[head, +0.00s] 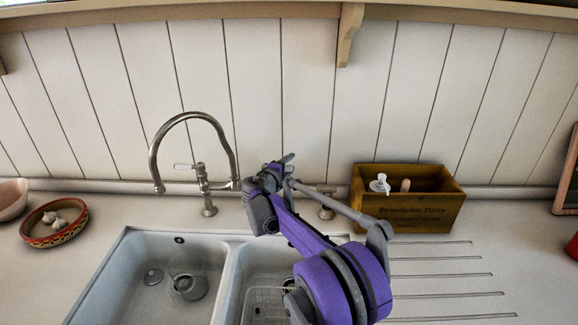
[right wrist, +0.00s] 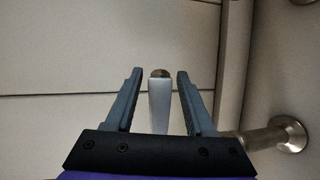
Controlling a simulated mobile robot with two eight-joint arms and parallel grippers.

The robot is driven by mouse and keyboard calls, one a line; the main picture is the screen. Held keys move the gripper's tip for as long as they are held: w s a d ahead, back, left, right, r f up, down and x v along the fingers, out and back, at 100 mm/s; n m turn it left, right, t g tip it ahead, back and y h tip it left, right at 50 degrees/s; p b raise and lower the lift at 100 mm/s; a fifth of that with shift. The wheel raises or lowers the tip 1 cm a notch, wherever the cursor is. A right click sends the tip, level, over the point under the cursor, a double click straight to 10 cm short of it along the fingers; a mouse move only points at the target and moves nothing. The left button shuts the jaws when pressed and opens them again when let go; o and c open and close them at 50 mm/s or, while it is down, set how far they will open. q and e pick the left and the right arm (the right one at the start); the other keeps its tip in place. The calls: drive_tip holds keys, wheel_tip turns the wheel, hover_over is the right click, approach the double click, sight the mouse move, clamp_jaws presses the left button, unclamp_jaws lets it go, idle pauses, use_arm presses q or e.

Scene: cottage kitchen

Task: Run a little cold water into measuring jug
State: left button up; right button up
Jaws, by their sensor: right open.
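A clear measuring jug (head: 187,268) stands in the left sink bowl (head: 122,285). The metal swan-neck tap (head: 233,150) stands behind the sink, its spout end (head: 159,188) above the left bowl. A white-handled lever (head: 183,166) shows on the tap's left. My right gripper (head: 282,163) is in front of the tap's right side and hides the right lever in the head view. In the right wrist view, my right gripper (right wrist: 160,95) is open, with a white lever with a brass tip (right wrist: 160,105) between its fingers, a gap on each side. My left gripper is not in view.
A wooden box (head: 410,215) with a white pump bottle stands at the back right. A red patterned bowl (head: 54,237) with garlic and a pale bowl (head: 10,196) are at the left. A wire rack (head: 262,303) is in the right sink bowl. The grooved drainer (head: 440,270) is clear.

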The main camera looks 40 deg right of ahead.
clamp_jaws()
drive_tip(key=shift+f, duration=0.1)
idle(1.2)
